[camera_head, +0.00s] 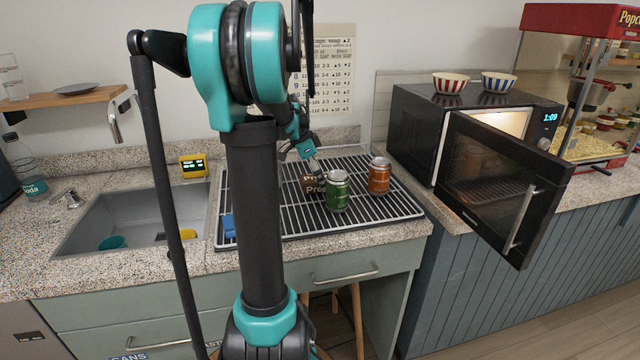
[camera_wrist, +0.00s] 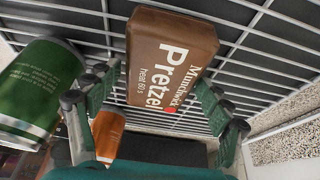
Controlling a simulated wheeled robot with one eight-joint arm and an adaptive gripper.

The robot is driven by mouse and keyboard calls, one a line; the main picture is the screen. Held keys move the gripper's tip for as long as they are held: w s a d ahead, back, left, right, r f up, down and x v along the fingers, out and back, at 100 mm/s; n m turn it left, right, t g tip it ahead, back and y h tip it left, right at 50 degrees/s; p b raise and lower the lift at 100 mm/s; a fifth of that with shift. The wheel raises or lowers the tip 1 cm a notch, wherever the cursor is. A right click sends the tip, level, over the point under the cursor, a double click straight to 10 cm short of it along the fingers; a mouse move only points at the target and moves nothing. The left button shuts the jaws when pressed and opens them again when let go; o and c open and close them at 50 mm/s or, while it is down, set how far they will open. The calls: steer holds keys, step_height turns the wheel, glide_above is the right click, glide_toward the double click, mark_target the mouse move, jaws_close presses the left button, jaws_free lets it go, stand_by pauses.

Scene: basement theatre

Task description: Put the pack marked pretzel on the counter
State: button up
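The brown pretzel pack (camera_wrist: 172,62) lies in front of my gripper in the wrist view, its printed face towards the camera, with the rack's bars behind it. In the head view the pack (camera_head: 312,187) is partly hidden behind a green can. My gripper (camera_wrist: 160,85) has its fingers spread, one on each side of the pack's near part; a small gap shows at the left finger. In the head view my gripper (camera_head: 309,156) is just above the pack. The speckled counter (camera_head: 350,239) runs around the rack.
A green can (camera_head: 337,192) and an orange can (camera_head: 379,177) stand on the wire rack (camera_head: 270,222), close right of the pack. A microwave (camera_head: 412,122) with its door open stands at right. The sink (camera_head: 130,215) is at left. A blue item (camera_head: 229,226) lies at the rack's left edge.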

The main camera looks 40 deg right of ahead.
steer(key=c, duration=1)
